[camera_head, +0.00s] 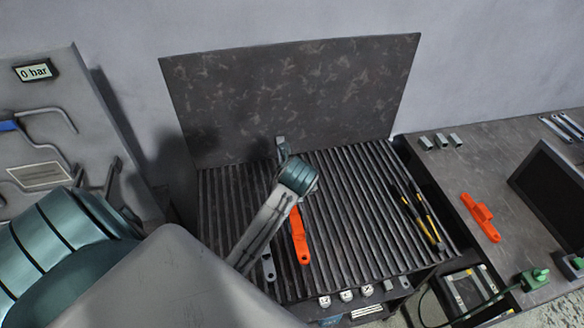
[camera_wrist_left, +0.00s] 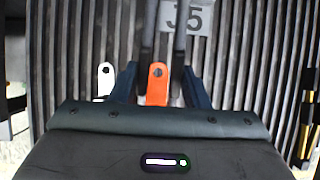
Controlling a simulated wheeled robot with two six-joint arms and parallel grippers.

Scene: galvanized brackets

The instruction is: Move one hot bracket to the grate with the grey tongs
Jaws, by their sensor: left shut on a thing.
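My left gripper (camera_wrist_left: 160,74) is shut on dark grey tongs (camera_wrist_left: 148,42), whose two arms run forward from between the fingers. A light grey plate marked 35 (camera_wrist_left: 187,20) shows beyond them; I cannot tell whether the tongs touch it. In the head view my left wrist is over the ribbed grate (camera_head: 345,235), and it hides most of the gripper. A small grey piece (camera_head: 281,148) shows just beyond the wrist. Several small grey brackets (camera_head: 440,140) stand on the bench at the right. I cannot tell which are hot. My right gripper is out of view.
An orange bar (camera_head: 300,240) and a grey holed piece (camera_head: 268,268) lie on the grate. Black and yellow tools (camera_head: 425,220) lie at its right. A mottled dark panel (camera_head: 290,95) stands behind. The right bench (camera_head: 465,170) holds an orange handle (camera_head: 480,217) and a dark screen (camera_head: 553,195).

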